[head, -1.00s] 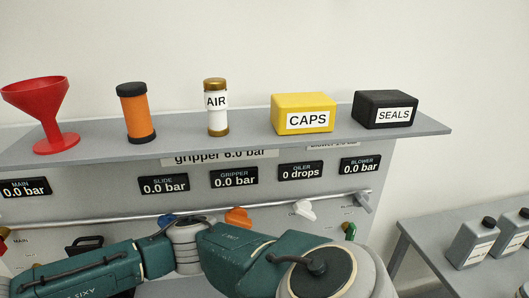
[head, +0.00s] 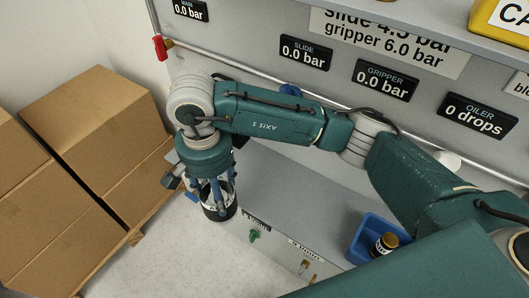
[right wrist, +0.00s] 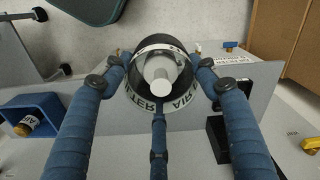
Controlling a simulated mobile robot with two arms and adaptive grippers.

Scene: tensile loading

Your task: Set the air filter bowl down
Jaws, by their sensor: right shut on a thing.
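The air filter bowl (head: 219,211) is a dark cylinder with a white lettered band, held at the left end of the grey bench in the head view. In the right wrist view the bowl (right wrist: 160,76) shows its dark rim, lettered band and pale centre. My right gripper (head: 212,190) points down with its blue fingers closed around the bowl; the fingers also show in the right wrist view (right wrist: 160,85). The bowl is over or near the bench's left edge; I cannot tell whether its base touches anything. My left gripper is out of view.
A blue bin (head: 356,247) with a gold-capped bottle (head: 383,243) stands on the bench (head: 290,190). Cardboard boxes (head: 95,130) stand at the left. A rail and pressure displays (head: 305,52) line the panel behind my arm. Bare bench lies between gripper and bin.

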